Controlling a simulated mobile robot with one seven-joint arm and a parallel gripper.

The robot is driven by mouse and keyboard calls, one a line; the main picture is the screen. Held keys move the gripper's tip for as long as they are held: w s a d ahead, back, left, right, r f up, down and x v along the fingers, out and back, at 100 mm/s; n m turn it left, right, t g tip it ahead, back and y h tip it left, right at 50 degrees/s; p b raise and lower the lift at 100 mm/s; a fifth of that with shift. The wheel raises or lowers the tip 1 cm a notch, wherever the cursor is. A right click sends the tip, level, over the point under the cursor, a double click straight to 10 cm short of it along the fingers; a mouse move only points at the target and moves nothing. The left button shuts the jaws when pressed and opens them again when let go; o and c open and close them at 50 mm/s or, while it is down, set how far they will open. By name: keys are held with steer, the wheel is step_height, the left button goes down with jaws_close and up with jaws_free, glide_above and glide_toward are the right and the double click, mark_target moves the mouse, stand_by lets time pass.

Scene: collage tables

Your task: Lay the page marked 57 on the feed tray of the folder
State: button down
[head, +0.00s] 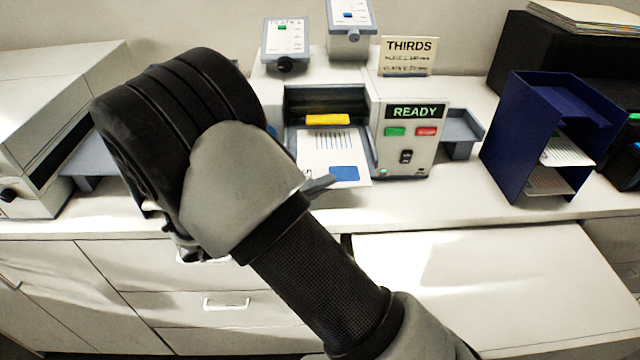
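The folder (405,155) stands on the counter, with a lit READY display, a green and a red button, and a dark switch below them. A white page (318,145) with blue lines and a blue block lies on its feed tray (365,150), below a yellow bar. A small mark shows at the page's lower left corner, but my arm partly covers it and I cannot read the number. My gripper (182,238) is mostly hidden behind my own wrist, left of the page and in front of the counter edge. I cannot see its fingertips or whether it holds anything.
A blue shelved holder (535,140) with papers stands at right, near black equipment. Another pale machine (50,120) is at left. A bare white surface (490,285) lies front right.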

steer(key=c, duration=2)
jaws_free()
steer(key=b+v, duration=0.2)
steer(key=v, duration=1.5)
steer(key=shift+s+a+f, duration=0.1)
steer(key=shift+s+a, duration=0.05)
steer(key=shift+a, duration=0.05)
